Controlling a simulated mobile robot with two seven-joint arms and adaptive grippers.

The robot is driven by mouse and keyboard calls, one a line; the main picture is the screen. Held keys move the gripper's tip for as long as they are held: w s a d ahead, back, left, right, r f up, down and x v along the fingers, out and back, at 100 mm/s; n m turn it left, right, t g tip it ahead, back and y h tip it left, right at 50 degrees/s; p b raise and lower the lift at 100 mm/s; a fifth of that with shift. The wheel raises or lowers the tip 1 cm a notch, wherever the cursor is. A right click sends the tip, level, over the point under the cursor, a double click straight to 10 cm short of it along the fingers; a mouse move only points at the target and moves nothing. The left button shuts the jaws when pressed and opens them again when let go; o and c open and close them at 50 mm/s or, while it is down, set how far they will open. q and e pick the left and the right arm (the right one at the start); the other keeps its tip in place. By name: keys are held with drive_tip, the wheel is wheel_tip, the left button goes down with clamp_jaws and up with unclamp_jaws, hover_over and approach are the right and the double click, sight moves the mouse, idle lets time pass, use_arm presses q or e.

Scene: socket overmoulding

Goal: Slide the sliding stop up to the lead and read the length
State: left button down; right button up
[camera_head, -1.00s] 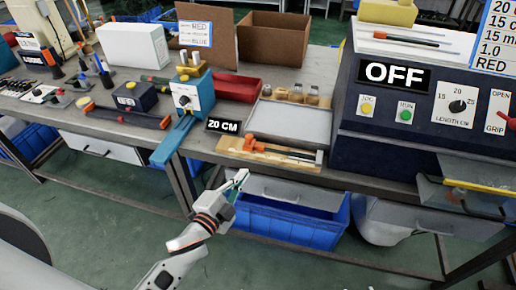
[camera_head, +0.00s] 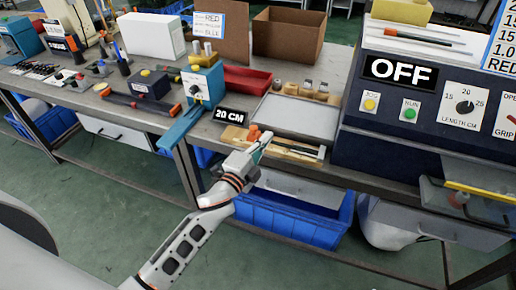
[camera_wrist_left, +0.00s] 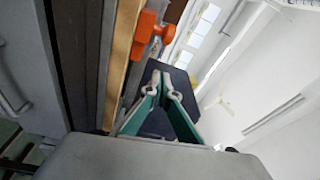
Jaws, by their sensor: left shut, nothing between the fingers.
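The wooden length gauge (camera_head: 233,135) lies along the front edge of the bench, partly hidden by my gripper. An orange piece that looks like the sliding stop (camera_head: 254,132) stands at its left part; orange parts also show in the left wrist view (camera_wrist_left: 152,30). A dark thin lead (camera_head: 300,149) seems to lie along the gauge's right part. The display sign (camera_head: 231,115) behind it reads 20 CM. My left gripper (camera_head: 265,140) is shut and empty, close in front of the gauge beside the orange piece; I cannot tell whether they touch. Its green fingers show in the wrist view (camera_wrist_left: 160,92).
A grey tray (camera_head: 297,116) lies behind the gauge. The dark machine (camera_head: 375,140) with an OFF display stands to the right. A blue device (camera_head: 203,88) stands to the left. A blue crate (camera_head: 290,222) is below the bench.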

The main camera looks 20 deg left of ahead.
sight(257, 133)
use_arm(q)
drive_tip(key=x, duration=0.3)
drive_tip(key=shift+w+a, duration=0.1)
drive_tip(key=a, duration=0.2)
drive_tip(key=shift+s+a+f, duration=0.3)
drive_tip(key=shift+s, duration=0.05)
drive_tip(key=shift+a, duration=0.55)
drive_tip(key=shift+a, duration=0.15)
drive_tip(key=a+p, duration=0.1)
drive_tip(key=a, duration=0.7)
drive_tip(key=shift+w, duration=0.1)
drive_tip(key=shift+a, duration=0.3)
drive_tip(key=shift+a+f, duration=0.1)
